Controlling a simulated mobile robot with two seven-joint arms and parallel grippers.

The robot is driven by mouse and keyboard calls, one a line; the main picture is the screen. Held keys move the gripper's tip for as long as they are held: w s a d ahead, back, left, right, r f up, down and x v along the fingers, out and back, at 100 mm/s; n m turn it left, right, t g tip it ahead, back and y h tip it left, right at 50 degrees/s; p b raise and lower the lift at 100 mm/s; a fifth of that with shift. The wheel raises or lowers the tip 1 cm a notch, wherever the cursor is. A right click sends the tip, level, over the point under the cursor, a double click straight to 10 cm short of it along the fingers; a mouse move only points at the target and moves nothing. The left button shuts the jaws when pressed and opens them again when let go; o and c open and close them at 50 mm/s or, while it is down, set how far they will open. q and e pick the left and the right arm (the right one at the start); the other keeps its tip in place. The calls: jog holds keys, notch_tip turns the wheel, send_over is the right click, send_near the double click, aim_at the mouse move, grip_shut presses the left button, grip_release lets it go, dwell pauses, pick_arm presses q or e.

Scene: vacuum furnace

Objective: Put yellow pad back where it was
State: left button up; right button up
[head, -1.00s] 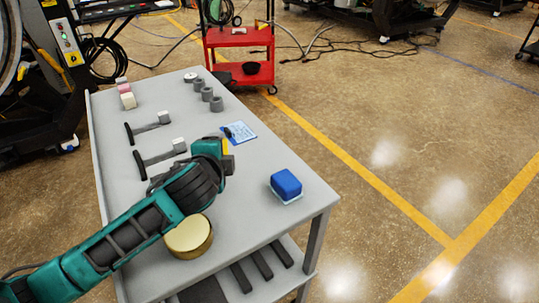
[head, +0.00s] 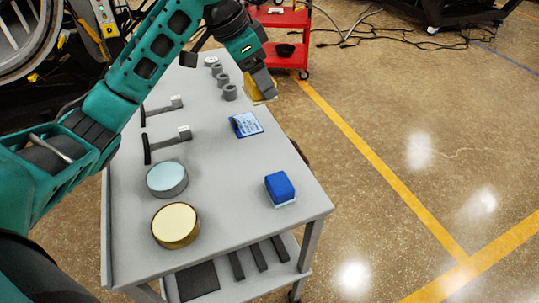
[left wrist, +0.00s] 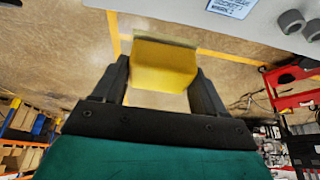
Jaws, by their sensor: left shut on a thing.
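The yellow pad (left wrist: 165,65) is a yellow block with a duller, greenish strip along its far edge. My left gripper (left wrist: 163,78) is shut on it, with one dark finger on each side. In the head view the left gripper (head: 262,88) is at the right edge of the grey cart, beyond the blue and white card. There the pad (head: 260,95) shows only in part, behind the fingers. In the wrist view the floor lies behind the pad. I cannot tell its height above the cart top. The right gripper is not in view.
On the grey cart (head: 225,200) stand a gold tin (head: 175,224), a pale blue tin (head: 166,179), a blue pad on a white base (head: 279,187), a card (head: 246,124), two black-handled tools (head: 168,143) and grey rings (head: 229,92). A red cart (head: 290,55) stands behind.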

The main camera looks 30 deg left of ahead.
pick_arm(q)
notch_tip(320, 180, down, 20)
jog(key=shift+s+r, duration=0.1)
jog(key=shift+r, duration=0.1)
jog(key=o, duration=1.1)
jog(key=shift+c, duration=0.2)
jog(key=shift+r, duration=0.1)
jog(key=v, duration=1.2)
